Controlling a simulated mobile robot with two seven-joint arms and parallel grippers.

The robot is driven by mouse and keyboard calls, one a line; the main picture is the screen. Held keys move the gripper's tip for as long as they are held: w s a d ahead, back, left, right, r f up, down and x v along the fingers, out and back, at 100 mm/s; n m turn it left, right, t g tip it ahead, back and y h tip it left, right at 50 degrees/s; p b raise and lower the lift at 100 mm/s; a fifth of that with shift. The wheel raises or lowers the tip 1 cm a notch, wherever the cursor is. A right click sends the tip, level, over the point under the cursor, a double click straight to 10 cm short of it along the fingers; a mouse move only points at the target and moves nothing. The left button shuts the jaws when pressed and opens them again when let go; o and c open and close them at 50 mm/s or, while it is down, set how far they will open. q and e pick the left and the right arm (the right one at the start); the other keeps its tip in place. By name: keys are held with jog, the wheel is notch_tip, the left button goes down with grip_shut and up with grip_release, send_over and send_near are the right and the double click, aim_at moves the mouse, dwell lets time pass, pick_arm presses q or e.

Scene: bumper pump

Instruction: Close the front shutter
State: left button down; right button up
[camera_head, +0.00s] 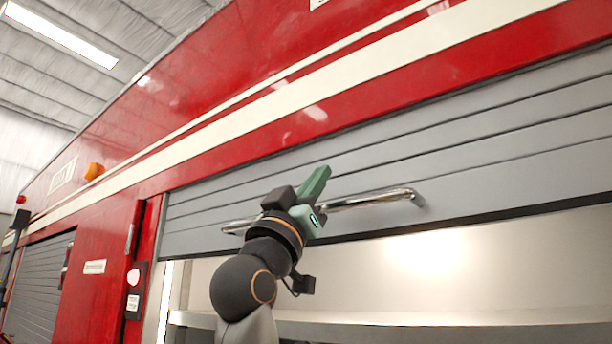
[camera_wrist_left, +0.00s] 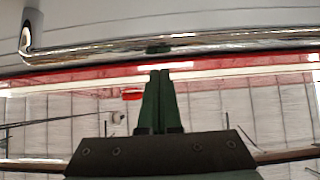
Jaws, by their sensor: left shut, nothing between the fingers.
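The front shutter (camera_head: 480,155) is a grey slatted panel in the side of a red vehicle. It is partly raised, with its dark lower edge above an open, pale compartment (camera_head: 430,262). A chrome bar handle (camera_head: 370,200) runs along its lower part. My left gripper (camera_head: 318,180) is in front of the handle and hides its middle. Its green fingers are shut together and empty. In the left wrist view the shut fingers (camera_wrist_left: 158,82) point at the handle bar (camera_wrist_left: 100,60); I cannot tell whether they touch it. My right gripper is not in view.
The red side wall (camera_head: 260,110) with white stripes extends above the shutter. A second grey shutter (camera_head: 38,285) is at the far left, past a red panel (camera_head: 95,300) with labels. A shelf edge (camera_head: 400,325) crosses the open compartment below.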

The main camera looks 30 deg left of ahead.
pick_arm(q)
jog(key=shift+w+f, duration=0.2)
jog(key=shift+f, duration=0.7)
jog(key=shift+w+f, duration=0.15)
jog(key=shift+f, duration=0.7)
jog(key=shift+f, duration=0.1)
